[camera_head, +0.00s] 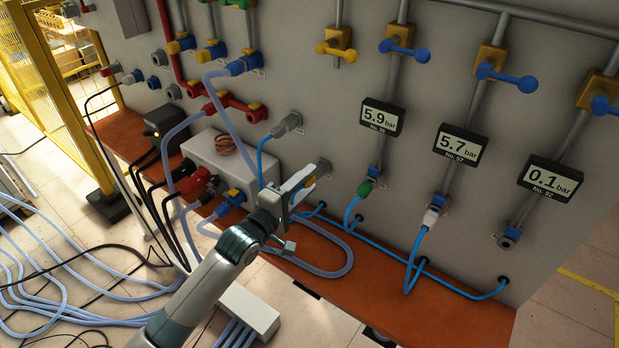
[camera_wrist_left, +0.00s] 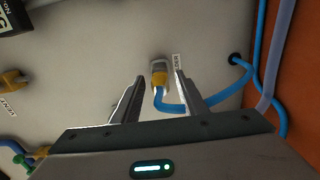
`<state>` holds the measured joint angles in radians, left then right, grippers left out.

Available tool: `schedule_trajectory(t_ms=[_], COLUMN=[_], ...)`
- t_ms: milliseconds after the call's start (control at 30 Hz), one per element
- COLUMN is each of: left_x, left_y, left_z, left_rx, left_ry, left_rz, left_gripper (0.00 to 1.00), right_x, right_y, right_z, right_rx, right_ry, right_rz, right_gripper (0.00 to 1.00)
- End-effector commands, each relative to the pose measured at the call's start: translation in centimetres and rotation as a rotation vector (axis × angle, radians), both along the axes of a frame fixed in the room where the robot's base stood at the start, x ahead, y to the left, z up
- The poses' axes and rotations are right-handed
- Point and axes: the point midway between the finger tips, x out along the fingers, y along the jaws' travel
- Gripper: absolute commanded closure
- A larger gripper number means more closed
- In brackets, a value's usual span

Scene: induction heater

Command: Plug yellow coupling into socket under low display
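The yellow coupling (camera_wrist_left: 159,80) sits in a grey holder on the wall in the left wrist view, with a blue hose bending away from it. My left gripper (camera_wrist_left: 158,92) is open, with its fingers on either side of the coupling's line and a visible gap to it. In the head view my left gripper (camera_head: 300,186) is near the wall; the coupling is hidden there. The low display (camera_head: 549,180) reads 0.1 bar. Below it, the blue-collared socket (camera_head: 509,236) appears empty. My right gripper is out of view.
Displays reading 5.9 (camera_head: 380,117) and 5.7 (camera_head: 459,145) hang left of the low one. A green coupling (camera_head: 365,187) and a white coupling (camera_head: 432,214) are plugged in below them. Blue hoses run along the orange ledge (camera_head: 400,303). Blue-handled valves (camera_head: 505,76) stick out above.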

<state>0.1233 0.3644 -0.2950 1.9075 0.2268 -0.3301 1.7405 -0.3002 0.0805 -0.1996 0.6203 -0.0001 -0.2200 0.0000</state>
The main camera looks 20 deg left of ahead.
Motion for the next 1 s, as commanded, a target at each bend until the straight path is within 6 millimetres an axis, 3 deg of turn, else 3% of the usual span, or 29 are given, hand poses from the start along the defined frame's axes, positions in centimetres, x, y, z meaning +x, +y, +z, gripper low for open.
schedule_trajectory(t_ms=[1000], left_x=[0.02], left_y=[0.05], left_z=[0.01], left_rx=[0.001], left_ry=[0.002], left_rz=[0.001], left_gripper=[0.61], right_x=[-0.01], right_y=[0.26], right_z=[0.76], right_rx=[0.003], right_ry=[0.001], right_rz=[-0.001], right_gripper=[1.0])
